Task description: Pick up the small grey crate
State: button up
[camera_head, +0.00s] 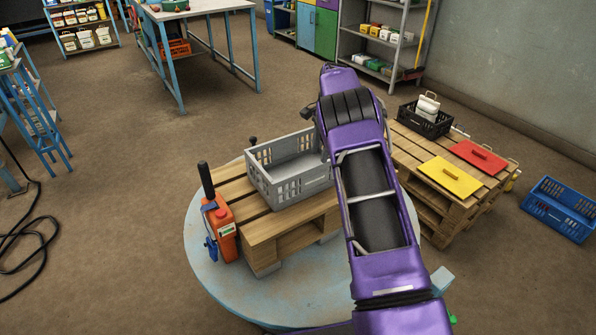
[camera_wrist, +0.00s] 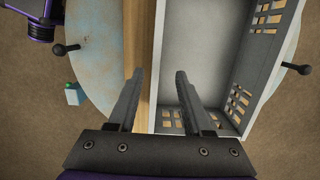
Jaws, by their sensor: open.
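The small grey crate (camera_head: 281,189) is empty and stands upright on a wooden pallet, with slotted walls. My purple arm hides its right end in the head view. In the wrist view the crate (camera_wrist: 200,45) fills the right of centre. My gripper (camera_wrist: 159,72) is open, with its two fingers on either side of the crate's left wall in that picture: the left one over the pallet slat, the right one over the inside. I cannot tell how far above or below the rim the tips are, and no contact shows.
The pallet (camera_head: 262,235) stands on a round blue turntable (camera_head: 210,268), beside an orange device with a black handle (camera_head: 222,225). A second pallet (camera_head: 433,208) at right holds a black crate (camera_head: 424,121) and yellow and red boards. A blue crate (camera_head: 560,210) lies on the floor.

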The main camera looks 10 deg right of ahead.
jog(key=f, duration=0.4)
jog(key=shift+s+a+f, duration=0.15)
jog(key=shift+a+f, duration=0.15)
jog(key=shift+a, duration=0.05)
jog(key=shift+s+a+f+b, duration=0.15)
jog(key=shift+s+a+f, duration=0.05)
jog(key=shift+f, duration=0.65)
jog(key=shift+s+a+f+b, duration=0.1)
jog(key=shift+s+a+f, duration=0.05)
jog(key=shift+f, duration=0.75)
jog(key=shift+s+a+f+b, duration=0.15)
jog(key=shift+s+a+f, duration=0.05)
jog(key=shift+f, duration=0.65)
grip_shut()
jog(key=shift+w+r, duration=0.1)
jog(key=shift+r, duration=0.05)
